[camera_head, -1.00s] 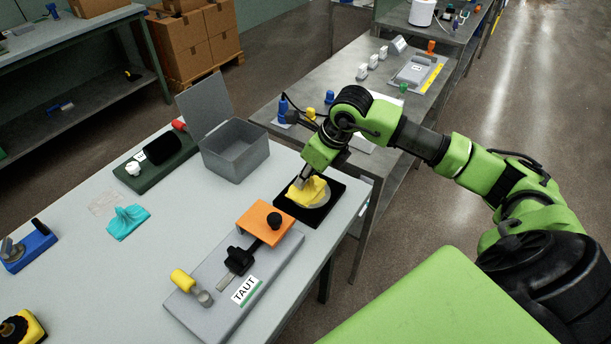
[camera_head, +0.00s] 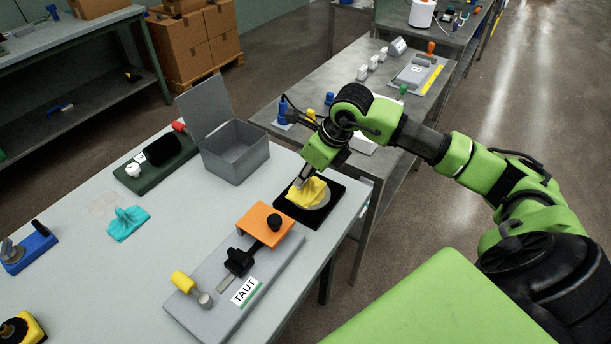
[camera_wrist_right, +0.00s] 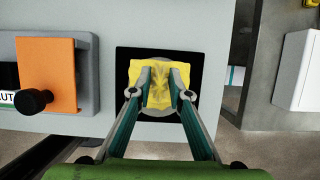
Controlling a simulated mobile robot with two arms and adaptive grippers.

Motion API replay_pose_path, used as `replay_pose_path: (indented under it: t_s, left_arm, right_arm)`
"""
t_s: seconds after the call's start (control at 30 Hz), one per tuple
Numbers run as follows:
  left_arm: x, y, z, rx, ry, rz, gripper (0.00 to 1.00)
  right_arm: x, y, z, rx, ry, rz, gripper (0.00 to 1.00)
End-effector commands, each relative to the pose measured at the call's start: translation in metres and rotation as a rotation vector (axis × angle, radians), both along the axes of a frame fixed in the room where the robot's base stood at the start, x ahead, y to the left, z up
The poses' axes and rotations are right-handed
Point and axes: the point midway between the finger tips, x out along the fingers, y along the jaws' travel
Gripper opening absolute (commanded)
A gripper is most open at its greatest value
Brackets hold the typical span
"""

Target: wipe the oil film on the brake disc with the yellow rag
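The yellow rag (camera_head: 306,192) lies on the grey brake disc (camera_head: 323,201), which sits in a black square tray (camera_head: 337,192) near the table's right edge. My right gripper (camera_head: 303,181) reaches down onto the rag from above. In the right wrist view, both fingertips of the right gripper (camera_wrist_right: 160,74) press into the bunched rag (camera_wrist_right: 158,94), with a fold between them. The rag covers most of the disc, and only a lower rim of the disc (camera_wrist_right: 157,113) shows there. Any oil film is hidden or cannot be made out. My left gripper is not in view.
A grey fixture plate with an orange block (camera_head: 259,219) stands close in front of the tray. An open grey box (camera_head: 235,155) is behind it to the left. A teal cloth (camera_head: 127,222) lies further left. The table edge is just right of the tray.

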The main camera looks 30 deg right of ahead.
Motion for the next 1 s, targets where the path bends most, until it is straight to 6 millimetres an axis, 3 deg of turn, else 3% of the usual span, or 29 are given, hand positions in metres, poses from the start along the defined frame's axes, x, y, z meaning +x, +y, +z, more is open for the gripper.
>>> replay_pose_path:
  t_s: [0.03, 0.07, 0.57, 1.0]
  left_arm:
    - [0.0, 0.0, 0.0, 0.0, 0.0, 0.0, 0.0]
    - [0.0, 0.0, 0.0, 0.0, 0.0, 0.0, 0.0]
    - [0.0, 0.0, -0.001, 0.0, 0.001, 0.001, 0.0]
    - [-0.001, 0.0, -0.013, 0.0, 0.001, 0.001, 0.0]
  right_arm:
    - [0.0, 0.0, 0.0, 0.0, 0.0, 0.0, 0.07]
    - [0.0, 0.0, 0.0, 0.0, 0.0, 0.0, 0.0]
    - [0.0, 0.0, -0.001, 0.0, 0.0, 0.0, 0.0]
    - [-0.024, -0.01, -0.005, -0.001, 0.006, 0.0, 0.0]
